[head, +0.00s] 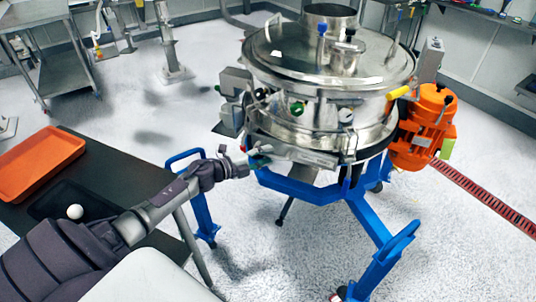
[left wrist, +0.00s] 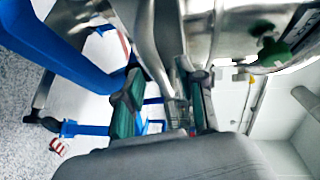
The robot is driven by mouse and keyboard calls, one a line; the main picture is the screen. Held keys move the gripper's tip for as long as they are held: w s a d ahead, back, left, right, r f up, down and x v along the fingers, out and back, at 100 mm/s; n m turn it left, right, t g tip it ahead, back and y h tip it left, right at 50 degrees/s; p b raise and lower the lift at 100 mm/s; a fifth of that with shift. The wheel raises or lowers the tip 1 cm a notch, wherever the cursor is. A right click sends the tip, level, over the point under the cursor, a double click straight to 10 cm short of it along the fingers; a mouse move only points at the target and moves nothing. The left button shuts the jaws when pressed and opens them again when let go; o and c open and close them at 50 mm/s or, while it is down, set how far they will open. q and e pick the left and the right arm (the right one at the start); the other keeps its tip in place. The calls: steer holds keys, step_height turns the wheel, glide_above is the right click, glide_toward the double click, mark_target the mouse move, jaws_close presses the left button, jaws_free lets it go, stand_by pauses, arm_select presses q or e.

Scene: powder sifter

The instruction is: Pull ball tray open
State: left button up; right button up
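The steel powder sifter (head: 325,110) stands on a blue frame. A narrow grey drawer-like front, which looks like the ball tray (head: 308,157), is low on its near side. My left gripper (head: 262,160) is at the left end of this front. In the left wrist view, the two green-padded fingers (left wrist: 163,108) are spread apart. A curved steel bar (left wrist: 160,60) shows between them; I cannot tell whether they touch it. The tray's inside is hidden. My right gripper is in neither view.
A black table (head: 125,172) at the left holds an orange tray (head: 40,162) and a white ball (head: 75,211) in a dark recess. The blue frame's legs (head: 375,225) stand below the sifter. An orange motor (head: 425,125) sits on its right. Floor in front is clear.

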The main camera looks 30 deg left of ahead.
arm_select(q)
steer(key=shift+w+d+f, duration=0.1)
steer(key=shift+w+d, duration=0.15)
steer(key=shift+w, duration=0.4)
jaws_close()
